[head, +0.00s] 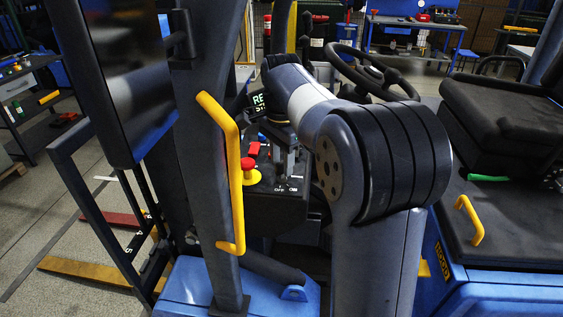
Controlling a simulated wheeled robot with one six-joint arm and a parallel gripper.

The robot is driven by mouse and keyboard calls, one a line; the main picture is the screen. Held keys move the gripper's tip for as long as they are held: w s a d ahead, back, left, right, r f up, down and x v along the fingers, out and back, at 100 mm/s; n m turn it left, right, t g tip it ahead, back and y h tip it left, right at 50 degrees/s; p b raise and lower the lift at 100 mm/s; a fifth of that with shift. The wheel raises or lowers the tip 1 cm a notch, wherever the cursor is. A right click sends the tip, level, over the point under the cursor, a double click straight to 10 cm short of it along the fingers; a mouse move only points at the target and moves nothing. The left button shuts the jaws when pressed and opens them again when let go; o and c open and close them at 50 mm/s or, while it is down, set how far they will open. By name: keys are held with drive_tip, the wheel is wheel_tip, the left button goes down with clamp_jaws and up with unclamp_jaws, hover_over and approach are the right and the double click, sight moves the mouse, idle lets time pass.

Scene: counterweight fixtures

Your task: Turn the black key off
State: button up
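The black control panel (262,203) lies in the middle of the head view, behind the yellow grab handle. White lettering, apparently on and off marks, shows at its right part. My gripper (286,174) points down over that lettering, at the end of my large grey and black arm. The black key is not clearly distinguishable; it seems to be hidden at or between the dark fingertips. I cannot tell whether the fingers touch it or how far they are closed.
A red stop button (249,164) on a yellow base and a red switch (254,149) sit left of my gripper. The yellow handle (236,180) on its post stands in front. A steering wheel (371,72) is behind my arm, a black seat (505,110) right.

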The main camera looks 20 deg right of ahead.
drive_tip(key=shift+f, duration=0.4)
clamp_jaws()
